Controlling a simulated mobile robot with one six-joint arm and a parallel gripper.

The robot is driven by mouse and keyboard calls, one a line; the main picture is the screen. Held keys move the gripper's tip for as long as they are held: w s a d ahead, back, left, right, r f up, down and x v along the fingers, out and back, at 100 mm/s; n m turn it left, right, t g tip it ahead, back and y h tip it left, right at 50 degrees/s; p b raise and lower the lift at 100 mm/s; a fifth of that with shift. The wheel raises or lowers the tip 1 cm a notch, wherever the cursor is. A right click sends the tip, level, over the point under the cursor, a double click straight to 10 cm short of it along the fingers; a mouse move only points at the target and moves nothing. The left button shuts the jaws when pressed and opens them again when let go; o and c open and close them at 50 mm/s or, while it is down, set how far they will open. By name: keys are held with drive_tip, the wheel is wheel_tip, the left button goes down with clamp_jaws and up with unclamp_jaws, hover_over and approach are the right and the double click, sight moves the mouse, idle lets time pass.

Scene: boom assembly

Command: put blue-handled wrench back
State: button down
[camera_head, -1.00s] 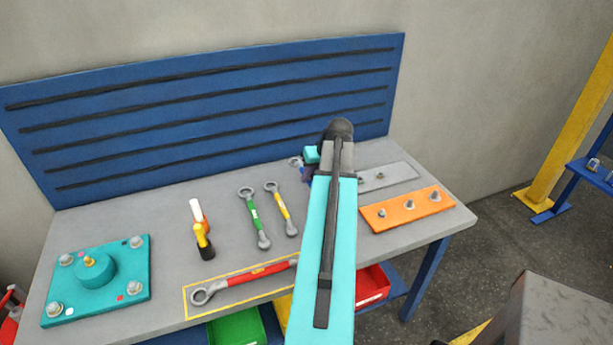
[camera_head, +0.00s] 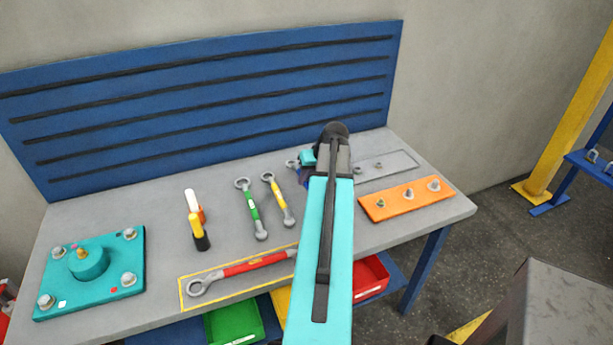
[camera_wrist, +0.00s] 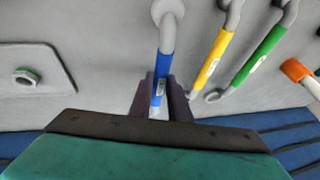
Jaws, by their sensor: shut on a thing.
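The blue-handled wrench (camera_wrist: 166,62) shows in the wrist view with its handle between the two dark fingers of my gripper (camera_wrist: 160,98). The gripper is shut on the handle, and the wrench's grey ring end points up in that picture. In the head view my arm hides most of the wrench; a grey ring end (camera_head: 292,164) shows just left of the gripper (camera_head: 306,172). The wrench is over or on the grey bench top (camera_head: 150,205), beside the yellow-handled wrench (camera_head: 278,199); I cannot tell whether it touches the bench.
A green-handled wrench (camera_head: 252,209) lies left of the yellow one. A red-handled wrench (camera_head: 250,266) lies in a yellow outline at the front edge. An orange plate (camera_head: 407,199) and a grey plate (camera_head: 390,165) lie right.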

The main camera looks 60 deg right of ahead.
drive_tip(key=shift+f+b, duration=0.45)
drive_tip(key=shift+f, duration=0.6)
drive_tip(key=shift+f+b, duration=0.4)
drive_tip(key=shift+f, duration=0.2)
idle(0.9)
drive_tip(key=c, duration=1.6)
unclamp_jaws()
drive_tip(key=shift+a, duration=0.1)
drive_tip(key=shift+b+v, duration=1.65)
drive_tip(key=shift+v, duration=5.3)
